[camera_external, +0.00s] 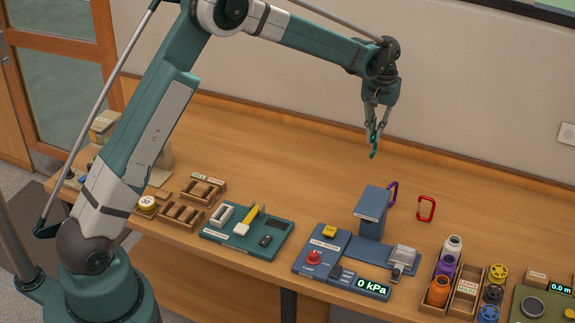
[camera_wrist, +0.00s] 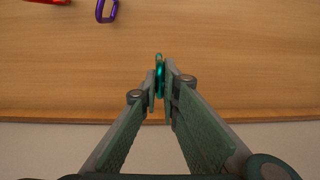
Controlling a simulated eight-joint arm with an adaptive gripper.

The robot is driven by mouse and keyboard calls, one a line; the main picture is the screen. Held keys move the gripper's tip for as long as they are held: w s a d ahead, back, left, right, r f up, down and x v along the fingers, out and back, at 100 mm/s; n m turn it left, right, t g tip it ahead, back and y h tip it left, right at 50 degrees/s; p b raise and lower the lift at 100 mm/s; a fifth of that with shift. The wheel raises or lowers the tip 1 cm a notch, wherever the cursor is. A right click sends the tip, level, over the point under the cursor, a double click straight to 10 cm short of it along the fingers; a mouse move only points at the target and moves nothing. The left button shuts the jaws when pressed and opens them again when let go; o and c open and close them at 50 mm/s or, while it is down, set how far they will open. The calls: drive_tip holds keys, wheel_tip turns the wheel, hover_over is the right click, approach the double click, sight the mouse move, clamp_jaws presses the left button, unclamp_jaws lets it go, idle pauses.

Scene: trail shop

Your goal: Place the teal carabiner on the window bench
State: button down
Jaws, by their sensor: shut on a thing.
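My gripper (camera_external: 375,128) is shut on the teal carabiner (camera_external: 373,150). It holds the carabiner by its upper part, and the lower part hangs below the fingertips. In the external view both are at the back of the long wooden table (camera_external: 300,150), and the carabiner appears to be above the surface. In the wrist view the teal carabiner (camera_wrist: 159,72) shows edge-on between the fingertips (camera_wrist: 160,85), over bare wood near the table's edge. I cannot tell which surface, if any, is the window bench.
A purple carabiner (camera_external: 393,193) and a red carabiner (camera_external: 426,208) lie right of my gripper. Nearer the front are a blue device with an upright block (camera_external: 371,210), a teal tray (camera_external: 262,241) and a bottle crate (camera_external: 437,306). The table's back left is clear.

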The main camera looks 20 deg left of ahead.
sight(372, 157)
drive_tip(key=shift+f, duration=2.95)
drive_tip(key=shift+f, duration=0.1)
drive_tip(key=shift+f, duration=1.8)
drive_tip(key=shift+f, duration=0.15)
drive_tip(key=c, duration=2.6)
unclamp_jaws()
wheel_tip(372, 157, up, 12)
drive_tip(key=shift+d+r, duration=0.15)
drive_tip(key=shift+r, duration=0.05)
